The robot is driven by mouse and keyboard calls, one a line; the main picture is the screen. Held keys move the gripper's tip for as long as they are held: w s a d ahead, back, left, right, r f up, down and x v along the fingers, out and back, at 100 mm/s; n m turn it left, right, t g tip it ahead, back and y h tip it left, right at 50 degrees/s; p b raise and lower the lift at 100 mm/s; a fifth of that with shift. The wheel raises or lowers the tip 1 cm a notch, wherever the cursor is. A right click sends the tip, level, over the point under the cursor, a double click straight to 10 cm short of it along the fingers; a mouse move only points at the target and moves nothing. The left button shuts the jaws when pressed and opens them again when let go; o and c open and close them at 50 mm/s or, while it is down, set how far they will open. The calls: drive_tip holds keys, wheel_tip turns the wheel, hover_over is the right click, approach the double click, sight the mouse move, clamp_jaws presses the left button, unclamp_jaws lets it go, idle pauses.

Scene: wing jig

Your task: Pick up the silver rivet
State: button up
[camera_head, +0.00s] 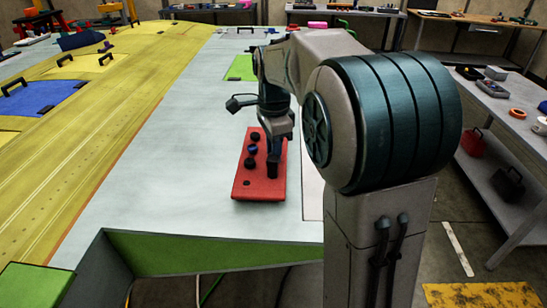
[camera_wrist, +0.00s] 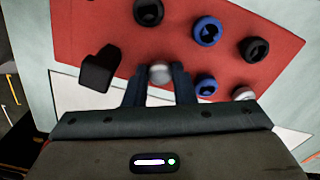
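The silver rivet (camera_wrist: 160,73) has a round, pale metallic head. In the wrist view it sits between the two dark fingertips of my gripper (camera_wrist: 159,84) and fills the gap between them. The fingers look closed on its sides. In the head view my gripper (camera_head: 272,167) points down over the right part of the red board (camera_head: 260,192), which hides the rivet there. The red board also fills much of the wrist view (camera_wrist: 85,28). I cannot tell whether the rivet is clear of the board.
Black rings (camera_wrist: 254,49) and blue rings (camera_wrist: 207,31) stand on the board right of my gripper, with another pale round part (camera_wrist: 243,93). A dark block shape (camera_wrist: 100,70) is close on the left. The pale wing surface (camera_head: 180,170) left of the board is clear.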

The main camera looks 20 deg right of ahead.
drive_tip(key=shift+c, duration=0.2)
drive_tip(key=shift+r, duration=0.55)
drive_tip(key=r, duration=0.2)
drive_tip(key=d+r, duration=0.1)
drive_tip(key=shift+s+d+r+b, duration=0.1)
drive_tip(key=shift+s+r+b, duration=0.2)
drive_tip(key=shift+r, duration=0.05)
drive_tip(key=s+d+r, duration=0.5)
drive_tip(key=d+r, duration=0.1)
drive_tip(key=d, duration=0.2)
drive_tip(key=shift+s+d+b, duration=0.35)
drive_tip(key=shift+b, duration=0.1)
drive_tip(key=shift+r, duration=0.2)
